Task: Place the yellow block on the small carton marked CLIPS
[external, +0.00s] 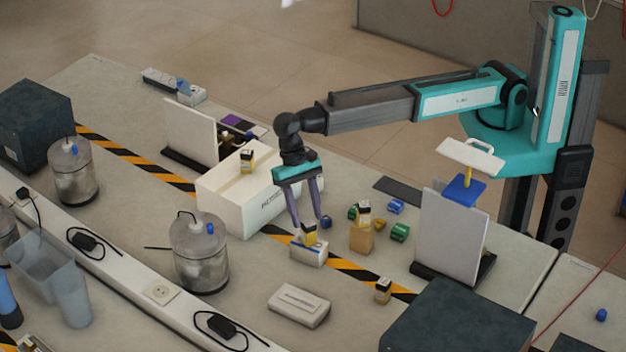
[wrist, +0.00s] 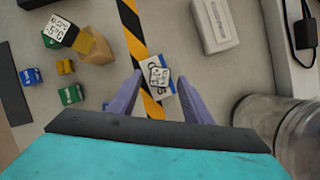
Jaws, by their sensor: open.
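A small white carton (external: 309,254) with a blue part stands on the table near the striped tape. It also shows in the wrist view (wrist: 168,98); its marking is too small to read.
A wooden block (external: 361,239) with a labelled yellow block (external: 364,209) on top stands close right. Green (external: 399,232) and blue (external: 396,206) pieces lie beyond. A large white carton (external: 240,200) stands left, a metal canister (external: 201,258) front left, a pale box (external: 299,305) in front.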

